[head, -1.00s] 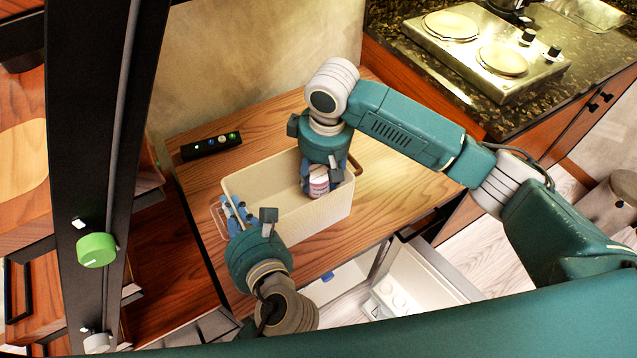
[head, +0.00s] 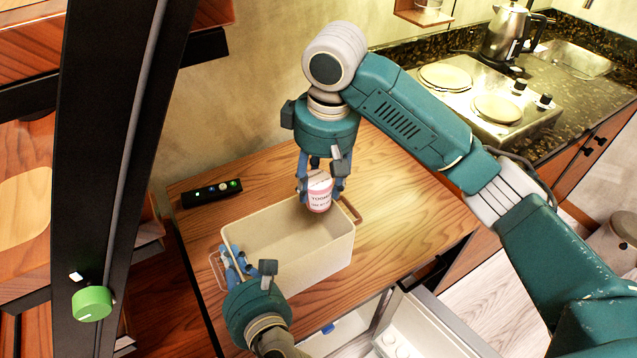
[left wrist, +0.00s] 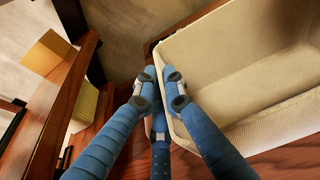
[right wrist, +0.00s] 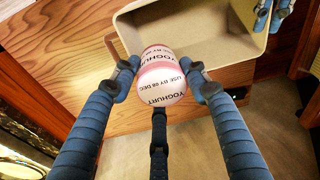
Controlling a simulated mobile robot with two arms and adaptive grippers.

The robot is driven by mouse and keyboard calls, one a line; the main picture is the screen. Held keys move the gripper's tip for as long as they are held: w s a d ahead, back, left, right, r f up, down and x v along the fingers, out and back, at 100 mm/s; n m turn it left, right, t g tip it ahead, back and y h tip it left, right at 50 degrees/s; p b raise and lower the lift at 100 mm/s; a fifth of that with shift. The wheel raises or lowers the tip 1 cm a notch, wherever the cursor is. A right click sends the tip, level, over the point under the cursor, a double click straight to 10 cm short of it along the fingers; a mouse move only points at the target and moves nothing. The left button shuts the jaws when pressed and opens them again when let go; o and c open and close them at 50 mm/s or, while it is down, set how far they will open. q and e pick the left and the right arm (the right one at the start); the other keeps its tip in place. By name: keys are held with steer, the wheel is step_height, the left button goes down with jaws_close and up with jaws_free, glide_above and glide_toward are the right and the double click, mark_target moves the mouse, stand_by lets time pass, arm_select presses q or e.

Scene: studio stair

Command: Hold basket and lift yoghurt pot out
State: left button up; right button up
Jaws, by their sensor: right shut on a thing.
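The cream basket (head: 310,262) stands on the wooden top, its wire handles at the ends. The pink and white yoghurt pot (head: 319,192) is held above the basket's far right part, clear of the floor of it. It shows its lettering in the right wrist view (right wrist: 160,78). My right gripper (head: 320,188) is shut on the pot, with fingers on both sides. My left gripper (head: 235,264) is at the basket's left end, its fingers around the end wall and rim. In the left wrist view the fingertips (left wrist: 160,82) are close together; whether they press on the wall is unclear.
A dark control strip (head: 211,192) lies behind the basket on the wooden top (head: 420,215). A hob (head: 485,95) and kettle (head: 507,35) stand on the counter at the back right. A dark post with a green knob (head: 92,304) is at the left.

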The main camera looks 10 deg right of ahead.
arm_select(q)
steer(key=o, duration=0.4)
steer(key=shift+f, duration=0.1)
steer(key=v, duration=1.2)
steer(key=shift+a, duration=0.1)
